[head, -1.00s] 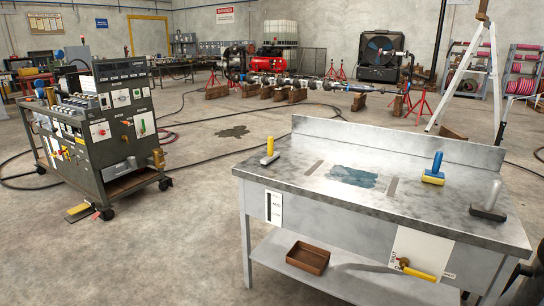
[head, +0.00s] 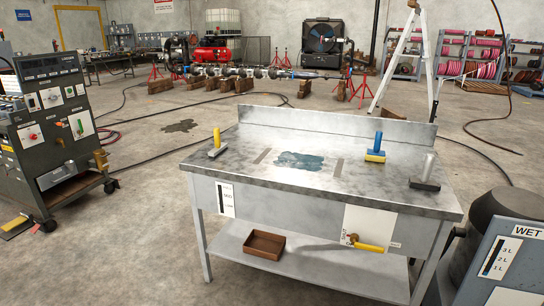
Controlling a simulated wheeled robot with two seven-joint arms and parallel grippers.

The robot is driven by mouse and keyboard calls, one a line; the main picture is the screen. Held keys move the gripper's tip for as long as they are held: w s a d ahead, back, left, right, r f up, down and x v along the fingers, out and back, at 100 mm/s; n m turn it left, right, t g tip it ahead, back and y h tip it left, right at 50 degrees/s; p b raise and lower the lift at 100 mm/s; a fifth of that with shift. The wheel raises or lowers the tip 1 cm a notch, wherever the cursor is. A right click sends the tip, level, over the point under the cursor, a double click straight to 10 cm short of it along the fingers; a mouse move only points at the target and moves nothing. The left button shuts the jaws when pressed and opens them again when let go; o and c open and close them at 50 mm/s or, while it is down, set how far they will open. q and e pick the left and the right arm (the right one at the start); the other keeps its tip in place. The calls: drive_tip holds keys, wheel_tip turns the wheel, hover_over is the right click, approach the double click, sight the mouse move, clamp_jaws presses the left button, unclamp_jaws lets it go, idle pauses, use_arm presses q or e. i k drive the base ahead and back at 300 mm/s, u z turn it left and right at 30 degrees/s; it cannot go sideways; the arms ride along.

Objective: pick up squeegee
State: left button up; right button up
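Three upright-handled tools stand on the metal workbench (head: 345,187). At its left end is a tool with a yellow handle and a grey base (head: 217,142). Toward the right back is one with a blue handle and a yellow base (head: 376,147). At the right end is one with a pale grey handle and a dark, wide base (head: 426,173). I cannot tell for sure which is the squeegee. A dark wet patch (head: 298,161) lies mid-bench between two grey strips. Neither of my grippers is in view.
A brown tray (head: 264,244) sits on the bench's lower shelf. A yellow-handled valve (head: 368,247) is on the bench front. A grey machine marked WET (head: 510,262) stands close at right, a control cabinet (head: 52,125) at left.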

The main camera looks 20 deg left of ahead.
sight(220, 147)
drive_tip(key=k, duration=1.25)
drive_tip(key=u, duration=0.75)
drive_tip(key=i, duration=0.65)
drive_tip(key=u, duration=1.05)
drive_tip(key=i, duration=1.45)
drive_tip(key=z, duration=0.75)
drive_tip(key=i, duration=1)
drive_tip(key=z, duration=1.1)
